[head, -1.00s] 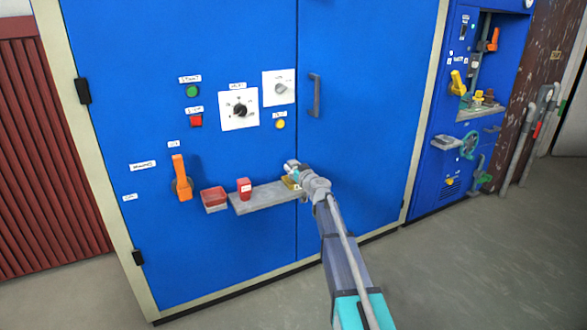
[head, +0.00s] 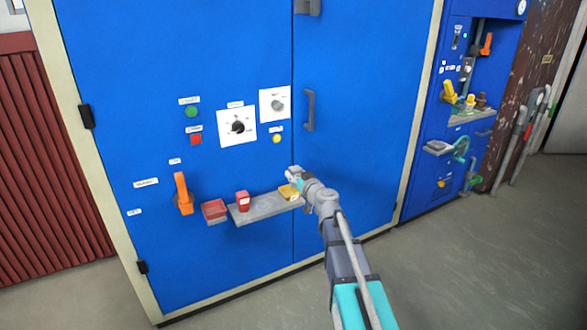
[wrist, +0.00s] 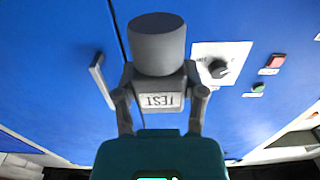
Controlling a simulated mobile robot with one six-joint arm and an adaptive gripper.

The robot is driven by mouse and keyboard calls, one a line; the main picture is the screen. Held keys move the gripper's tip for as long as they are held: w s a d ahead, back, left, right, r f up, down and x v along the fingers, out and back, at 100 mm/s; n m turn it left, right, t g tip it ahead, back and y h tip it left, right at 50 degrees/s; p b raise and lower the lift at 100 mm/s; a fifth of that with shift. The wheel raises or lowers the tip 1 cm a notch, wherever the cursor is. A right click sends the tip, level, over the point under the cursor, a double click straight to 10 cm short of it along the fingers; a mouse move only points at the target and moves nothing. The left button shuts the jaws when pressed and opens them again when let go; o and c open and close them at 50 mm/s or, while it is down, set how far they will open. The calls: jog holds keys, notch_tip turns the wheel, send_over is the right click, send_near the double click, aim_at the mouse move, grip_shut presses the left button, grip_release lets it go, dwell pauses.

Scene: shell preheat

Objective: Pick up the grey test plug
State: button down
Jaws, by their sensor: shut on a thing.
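The grey test plug (wrist: 158,48) fills the upper middle of the wrist view, with a label reading TEST that appears upside down. My gripper (wrist: 160,98) is shut on the plug's block-shaped part, one finger on each side. In the head view my gripper (head: 293,174) is in front of the blue cabinet, just above the right end of the grey shelf (head: 262,208). The plug is too small and too covered by the arm to make out clearly in the head view.
A yellow block (head: 288,192) and a red block (head: 242,201) stand on the shelf. A red tray (head: 214,209) and an orange handle (head: 183,193) are further left. A door handle (head: 309,110) sticks out above my gripper. The floor at right is clear.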

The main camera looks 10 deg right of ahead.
jog(key=shift+s+r, duration=0.35)
jog(key=shift+s, duration=0.45)
jog(key=s+a, duration=0.3)
jog(key=a, duration=0.4)
jog(key=shift+a+f, duration=0.2)
jog(key=shift+a, duration=0.1)
jog(key=shift+w, duration=0.15)
jog(key=shift+w+a+f+b, duration=0.2)
jog(key=shift+w+f+b, duration=1.3)
jog(key=shift+w, duration=0.65)
jog(key=shift+w+a+f+b, duration=0.2)
jog(key=shift+w+f+b, duration=1.35)
jog(key=shift+w, duration=0.65)
jog(key=shift+w+a+f+b, duration=0.2)
jog(key=shift+w+f+b, duration=1.3)
jog(key=shift+w, duration=0.65)
